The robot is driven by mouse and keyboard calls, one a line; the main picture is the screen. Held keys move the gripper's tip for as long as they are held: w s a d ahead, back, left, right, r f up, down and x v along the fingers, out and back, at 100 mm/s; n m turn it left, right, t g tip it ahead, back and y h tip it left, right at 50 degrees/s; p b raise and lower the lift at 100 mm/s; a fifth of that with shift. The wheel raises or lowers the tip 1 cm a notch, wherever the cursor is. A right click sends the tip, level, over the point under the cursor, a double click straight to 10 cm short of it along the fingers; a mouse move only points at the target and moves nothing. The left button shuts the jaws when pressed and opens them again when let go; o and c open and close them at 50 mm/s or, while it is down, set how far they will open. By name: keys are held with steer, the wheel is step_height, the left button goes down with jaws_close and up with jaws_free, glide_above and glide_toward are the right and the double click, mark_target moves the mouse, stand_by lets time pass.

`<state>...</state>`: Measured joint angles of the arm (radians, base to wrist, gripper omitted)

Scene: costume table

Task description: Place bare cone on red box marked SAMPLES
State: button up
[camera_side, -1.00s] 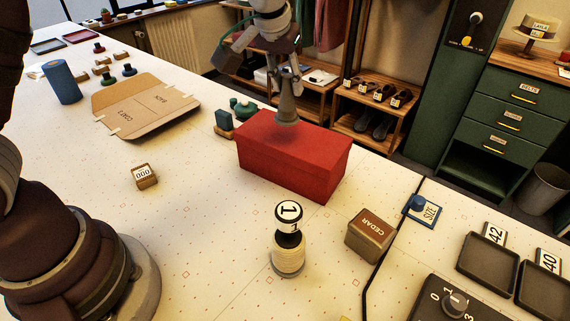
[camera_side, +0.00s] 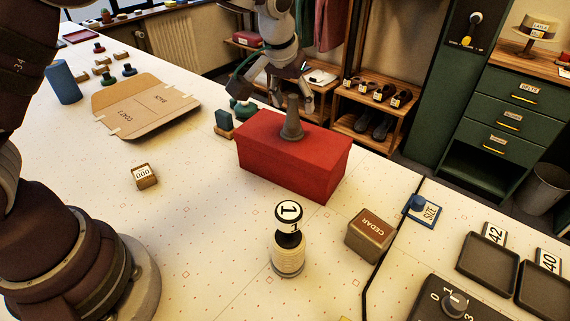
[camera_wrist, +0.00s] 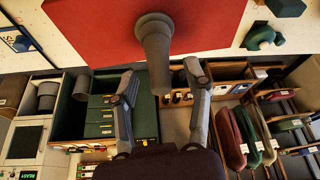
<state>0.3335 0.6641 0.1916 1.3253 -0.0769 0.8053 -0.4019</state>
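A bare grey cone (camera_side: 291,122) stands upright on top of the red box (camera_side: 285,165), near its far edge. In the wrist view the cone (camera_wrist: 156,45) shows with its wide base against the red box top (camera_wrist: 95,20). No SAMPLES lettering is visible on the faces I see. My gripper (camera_side: 293,90) is just behind and above the cone in the side view. In the wrist view my gripper (camera_wrist: 160,75) is open, its fingers apart on either side of the cone's narrow end, with gaps between them and the cone.
A teal pot (camera_side: 243,108) and a small dark green block (camera_side: 224,120) stand left of the box. A shelf rack (camera_side: 370,105) lies behind the table.

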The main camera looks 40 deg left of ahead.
steer(key=v, duration=1.2)
steer(key=s+a+f+m, duration=0.1)
steer(key=s+a+f, duration=0.1)
steer(key=s, duration=0.6)
steer(key=s+a+f+m+t+h, duration=0.1)
steer(key=s+a+f+m, duration=0.1)
steer(key=s, duration=0.7)
steer(key=shift+a+f, duration=0.15)
steer(key=shift+a, duration=0.7)
